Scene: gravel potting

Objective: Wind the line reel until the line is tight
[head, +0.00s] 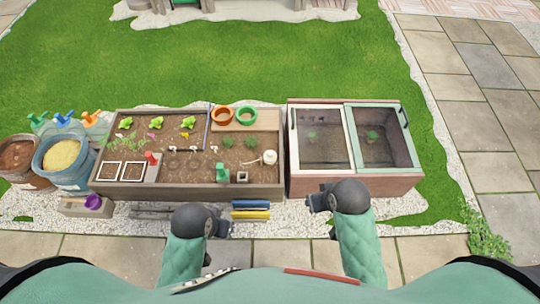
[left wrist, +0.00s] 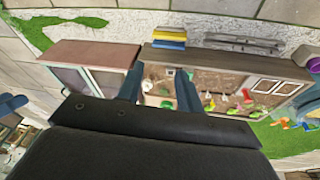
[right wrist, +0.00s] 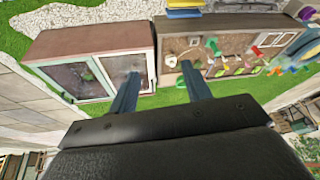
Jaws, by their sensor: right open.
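A white round piece with a short stem, which looks like the line reel (head: 269,157), sits at the right end of the wooden planter bed (head: 205,190). It also shows in the right wrist view (right wrist: 171,61).
The cold frame (head: 350,182) adjoins the bed on the right. The bed holds seedlings, a green-handled tool (head: 222,172) and two pot rings (head: 246,113). Buckets (head: 62,168) stand at left. Blue and yellow bars (head: 250,214) lie in front. Paving at right is clear.

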